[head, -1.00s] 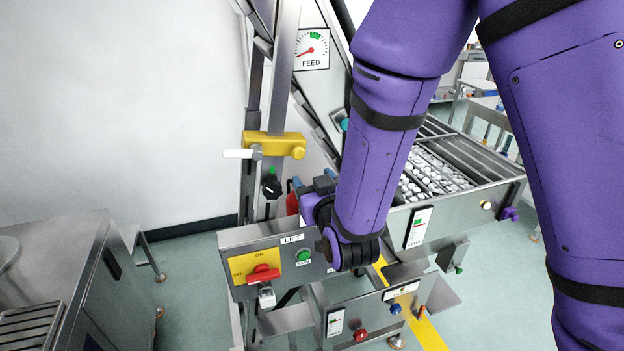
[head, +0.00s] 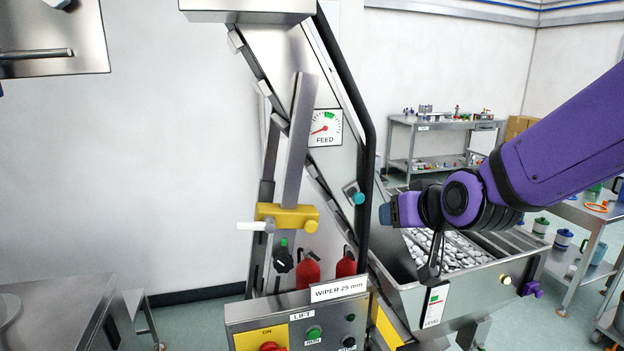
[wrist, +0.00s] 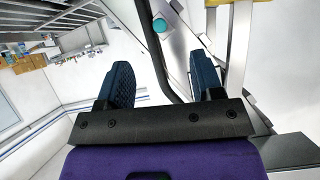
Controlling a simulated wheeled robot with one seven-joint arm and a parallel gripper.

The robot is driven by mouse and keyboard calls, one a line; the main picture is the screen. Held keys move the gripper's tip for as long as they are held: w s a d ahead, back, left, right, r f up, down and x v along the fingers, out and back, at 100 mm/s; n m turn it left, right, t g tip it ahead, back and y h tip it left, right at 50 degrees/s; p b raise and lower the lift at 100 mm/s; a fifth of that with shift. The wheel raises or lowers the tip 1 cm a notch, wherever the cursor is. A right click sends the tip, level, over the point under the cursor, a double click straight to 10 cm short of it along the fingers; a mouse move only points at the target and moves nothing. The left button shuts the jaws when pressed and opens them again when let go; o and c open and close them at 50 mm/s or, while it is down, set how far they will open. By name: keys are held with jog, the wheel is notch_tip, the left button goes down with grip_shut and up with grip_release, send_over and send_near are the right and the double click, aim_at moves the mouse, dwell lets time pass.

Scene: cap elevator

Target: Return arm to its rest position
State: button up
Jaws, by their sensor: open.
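My gripper (head: 388,213) is at the right of the machine in the head view, beside the inclined elevator frame and above the hopper (head: 405,290). Its blue padded fingers stand apart and empty in the wrist view (wrist: 163,82). My purple arm reaches in from the right edge. The gripper is apart from the teal knob (head: 358,198) on the elevator's side, which also shows beyond the fingers in the wrist view (wrist: 159,25).
The lift panel (head: 290,318) has a red switch (head: 272,347) and a green button (head: 314,333). A yellow clamp (head: 287,216) and red grips (head: 309,268) sit above it. Workbenches stand behind and at the right. The wall side at left is open.

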jog(key=s+d+r+m+g+h, duration=0.1)
jog(key=s+d+r+g, duration=0.2)
jog(key=s+d, duration=0.4)
jog(key=s+d+r+g+h, duration=0.2)
jog(key=s+d, duration=0.5)
jog(key=s, duration=0.7)
jog(key=shift+s+r+m+g, duration=0.3)
jog(key=shift+r+m+g, duration=0.1)
jog(key=shift+r, duration=0.3)
